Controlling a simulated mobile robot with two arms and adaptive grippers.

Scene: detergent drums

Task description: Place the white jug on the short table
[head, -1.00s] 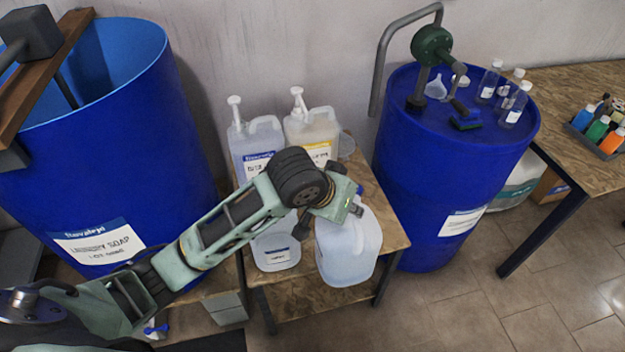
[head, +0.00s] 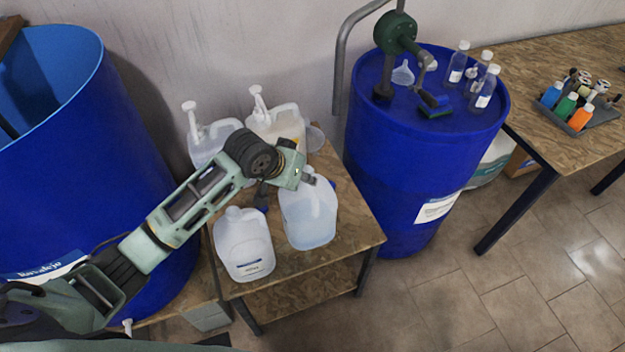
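A translucent white jug (head: 309,220) stands upright on the small wooden table (head: 350,232), near its front right part. A second white jug (head: 243,247) with a label stands to its left on the same table. My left gripper (head: 286,187) is over the upper left of the first jug and hides part of its top and handle area. Its fingertips are partly hidden, so I cannot tell whether they grip the jug or are open. My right gripper is not in view.
Two pump-top jugs (head: 210,143) (head: 277,127) stand at the table's back. A blue drum (head: 405,165) with a green pump (head: 396,36) is to the right, a large open blue drum (head: 90,165) to the left. A longer table (head: 560,60) holds a bottle tray (head: 583,125).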

